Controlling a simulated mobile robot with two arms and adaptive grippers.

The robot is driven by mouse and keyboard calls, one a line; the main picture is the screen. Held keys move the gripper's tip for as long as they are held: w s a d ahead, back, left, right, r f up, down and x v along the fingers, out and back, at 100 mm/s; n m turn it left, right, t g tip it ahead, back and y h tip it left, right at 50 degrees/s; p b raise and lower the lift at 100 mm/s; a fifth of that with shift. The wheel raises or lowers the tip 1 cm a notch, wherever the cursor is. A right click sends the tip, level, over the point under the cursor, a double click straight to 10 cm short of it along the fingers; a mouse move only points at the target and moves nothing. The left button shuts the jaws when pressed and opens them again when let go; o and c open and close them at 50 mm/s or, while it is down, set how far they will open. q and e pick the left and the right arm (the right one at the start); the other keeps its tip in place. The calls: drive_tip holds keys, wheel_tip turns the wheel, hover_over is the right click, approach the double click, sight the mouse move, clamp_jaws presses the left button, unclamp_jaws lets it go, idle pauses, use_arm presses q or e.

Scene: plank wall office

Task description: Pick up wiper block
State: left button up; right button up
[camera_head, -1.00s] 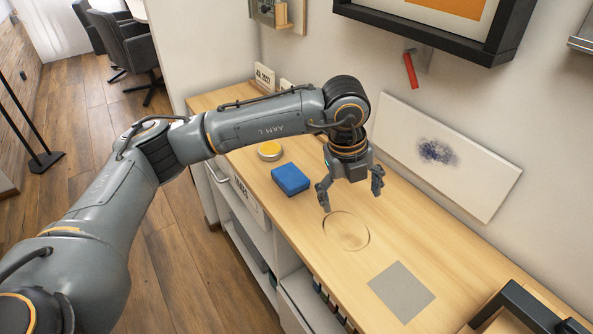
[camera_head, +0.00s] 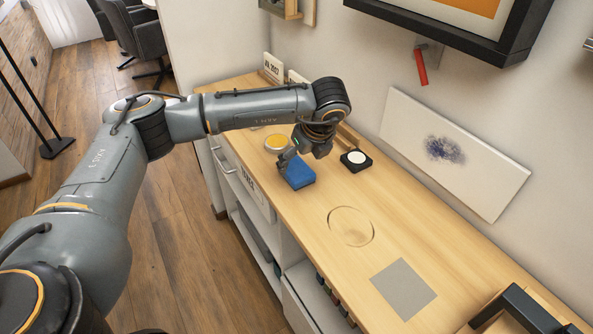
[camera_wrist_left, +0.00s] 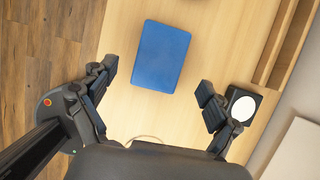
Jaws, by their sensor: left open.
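The wiper block is a blue rectangular block (camera_head: 298,173) lying flat on the wooden counter. In the left wrist view the blue block (camera_wrist_left: 161,56) lies ahead of and between the two spread fingers, with bare wood on both sides. My left gripper (camera_head: 294,160) is open and empty, just above and beside the block in the head view, and hides part of its far side. In the left wrist view the open left gripper (camera_wrist_left: 158,80) shows both fingers apart from the block. My right gripper does not show.
A black square with a white disc (camera_head: 356,160) sits right of the gripper; it also shows in the left wrist view (camera_wrist_left: 242,106). A yellow-topped round tin (camera_head: 276,142) stands behind the block. A circle mark (camera_head: 351,227) and grey square (camera_head: 403,288) lie nearer. A smudged white board (camera_head: 455,155) leans on the wall.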

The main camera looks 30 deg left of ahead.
sight(297, 168)
use_arm(q)
drive_tip(key=x, duration=0.4)
drive_tip(key=shift+r+p, duration=0.1)
drive_tip(key=shift+p, duration=0.3)
drive_tip(key=shift+a+f, duration=0.15)
drive_tip(key=shift+f, duration=0.15)
drive_tip(key=shift+c, duration=0.4)
drive_tip(key=c, duration=1.2)
drive_tip(key=shift+r, duration=0.1)
